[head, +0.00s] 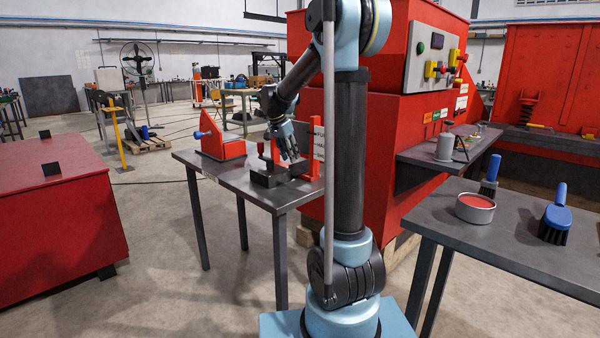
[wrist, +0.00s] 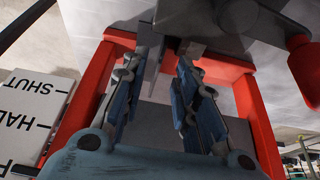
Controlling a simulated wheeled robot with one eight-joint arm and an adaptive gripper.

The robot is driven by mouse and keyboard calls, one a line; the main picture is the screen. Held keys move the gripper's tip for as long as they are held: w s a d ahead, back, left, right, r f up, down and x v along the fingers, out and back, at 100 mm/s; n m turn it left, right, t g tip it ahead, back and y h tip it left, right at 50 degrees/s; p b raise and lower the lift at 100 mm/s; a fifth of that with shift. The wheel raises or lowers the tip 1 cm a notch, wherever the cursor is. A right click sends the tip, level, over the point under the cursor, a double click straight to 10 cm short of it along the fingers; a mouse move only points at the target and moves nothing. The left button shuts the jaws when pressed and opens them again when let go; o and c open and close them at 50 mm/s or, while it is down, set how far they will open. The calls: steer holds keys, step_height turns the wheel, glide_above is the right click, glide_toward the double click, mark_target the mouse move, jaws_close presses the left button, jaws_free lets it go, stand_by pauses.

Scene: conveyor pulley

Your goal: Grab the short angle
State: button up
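My gripper (head: 289,152) points down over the dark vise (head: 266,180) on the grey table. In the wrist view my gripper (wrist: 157,50) is open, its two blue-linked fingers apart. A thin upright grey metal plate (wrist: 152,68), possibly part of the short angle, shows between the fingers, nearer the left one. I cannot tell whether it touches that finger. The vise body (wrist: 232,22) fills the top of the wrist view. In the head view the angle cannot be made out; my gripper and the vise crowd that spot.
A red frame (wrist: 75,112) with a white lettered sign (wrist: 28,112) stands close around the gripper. The vise's red handle (wrist: 304,66) is at right. A red bracket-shaped fixture (head: 218,140) shares the table (head: 225,172). A red machine (head: 385,130) stands to the right.

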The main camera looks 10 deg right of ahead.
mark_target(302, 167)
steer(key=shift+x, duration=2.75)
steer(key=shift+w+d+r, duration=0.1)
steer(key=shift+w+d, duration=0.05)
jaws_close()
